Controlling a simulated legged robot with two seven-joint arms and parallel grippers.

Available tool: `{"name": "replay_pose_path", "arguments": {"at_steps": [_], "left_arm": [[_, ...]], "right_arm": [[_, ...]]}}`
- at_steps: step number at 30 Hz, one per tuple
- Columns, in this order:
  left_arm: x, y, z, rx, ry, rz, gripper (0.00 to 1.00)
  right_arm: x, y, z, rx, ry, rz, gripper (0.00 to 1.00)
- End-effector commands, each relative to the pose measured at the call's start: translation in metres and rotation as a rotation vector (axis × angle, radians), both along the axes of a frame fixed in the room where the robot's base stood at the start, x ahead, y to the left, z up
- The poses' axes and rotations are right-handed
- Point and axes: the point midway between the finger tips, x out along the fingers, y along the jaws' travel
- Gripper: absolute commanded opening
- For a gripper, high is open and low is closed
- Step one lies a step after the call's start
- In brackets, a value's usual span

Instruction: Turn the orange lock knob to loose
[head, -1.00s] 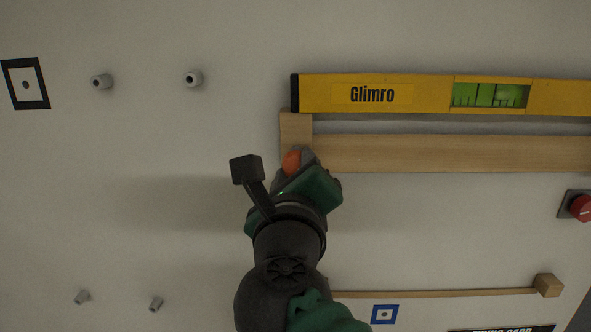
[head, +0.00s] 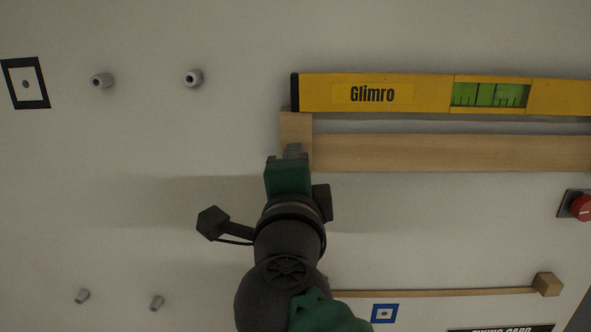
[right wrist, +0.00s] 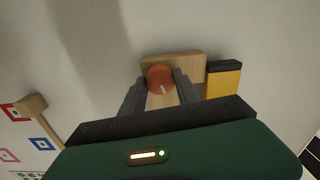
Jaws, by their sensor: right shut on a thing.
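The orange lock knob (right wrist: 160,79) is round with a short white mark on its face. In the right wrist view it sits on a wooden block (right wrist: 186,64), between the two grey fingers of my right gripper (right wrist: 161,88). The fingers are shut on the knob's sides. In the head view my right gripper (head: 292,152) reaches up to the lower part of the wooden block (head: 296,128), and the knob is hidden behind it. No loose or tight labels are readable. My left gripper is not in view.
A yellow Glimro spirit level (head: 425,94) lies above a wooden rail (head: 450,153), right of the block. A red knob (head: 580,207) is at the right edge. Several grey pegs (head: 193,78) stick out at left. A thin wooden bar (head: 440,294) runs below.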

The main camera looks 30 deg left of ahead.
Motion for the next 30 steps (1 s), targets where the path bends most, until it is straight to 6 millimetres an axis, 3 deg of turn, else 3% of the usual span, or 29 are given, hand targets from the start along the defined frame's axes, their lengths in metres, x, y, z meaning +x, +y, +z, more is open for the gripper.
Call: {"name": "replay_pose_path", "arguments": {"at_steps": [1,30], "left_arm": [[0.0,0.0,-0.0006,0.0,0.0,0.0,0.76],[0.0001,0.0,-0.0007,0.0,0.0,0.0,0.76]], "right_arm": [[0.0012,0.0012,-0.0067,-0.043,-0.014,0.0,0.0],[0.0012,0.0013,-0.0068,-0.822,-0.49,0.004,0.0]]}}
